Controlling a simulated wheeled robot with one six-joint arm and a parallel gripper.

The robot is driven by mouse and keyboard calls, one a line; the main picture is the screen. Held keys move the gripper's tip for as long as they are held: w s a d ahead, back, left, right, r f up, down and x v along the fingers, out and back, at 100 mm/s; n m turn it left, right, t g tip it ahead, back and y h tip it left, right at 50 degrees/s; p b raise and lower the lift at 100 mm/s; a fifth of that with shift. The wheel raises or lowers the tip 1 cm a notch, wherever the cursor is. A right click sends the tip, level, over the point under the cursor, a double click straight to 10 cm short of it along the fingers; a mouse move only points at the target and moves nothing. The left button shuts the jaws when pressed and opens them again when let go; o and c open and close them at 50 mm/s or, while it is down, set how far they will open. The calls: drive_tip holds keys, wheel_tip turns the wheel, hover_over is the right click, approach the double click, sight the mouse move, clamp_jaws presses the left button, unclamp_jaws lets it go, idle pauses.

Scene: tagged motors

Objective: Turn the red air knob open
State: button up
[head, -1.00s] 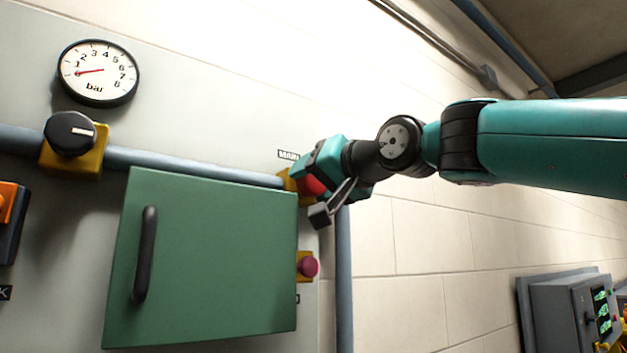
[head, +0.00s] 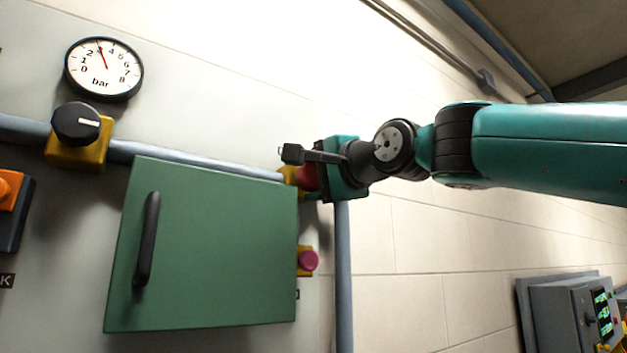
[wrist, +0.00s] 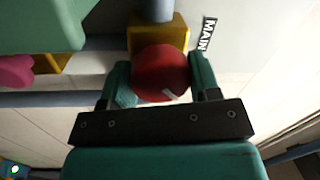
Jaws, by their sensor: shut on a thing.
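In the head view the knob (head: 308,178) is mostly hidden behind my gripper (head: 308,172). My gripper also shows in the wrist view (wrist: 152,85), with one finger on each side of the knob, shut on it. The round bar gauge (head: 103,69) at the upper left has its red needle pointing near 3.
A black knob on a yellow block (head: 82,125) sits on the blue-grey pipe under the gauge. A magenta button (head: 308,261) is right of the door.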

drive_tip(key=m, duration=0.5)
drive_tip(key=shift+t+b, duration=0.3)
drive_tip(key=shift+b, duration=0.1)
drive_tip(key=shift+m+h+b, duration=0.35)
drive_tip(key=shift+m+h, duration=0.05)
drive_tip(key=shift+m, duration=1.6)
drive_tip(key=o, duration=0.9)
drive_tip(key=shift+f, duration=0.1)
drive_tip(key=shift+s+d+f+b, duration=0.15)
drive_tip(key=shift+s+d+b, duration=0.1)
drive_tip(key=shift+s+b, duration=0.15)
drive_tip(key=b+v, duration=0.7)
drive_tip(key=v, duration=0.9)
drive_tip(key=shift+s+f, duration=0.15)
drive_tip(key=shift+s, duration=0.15)
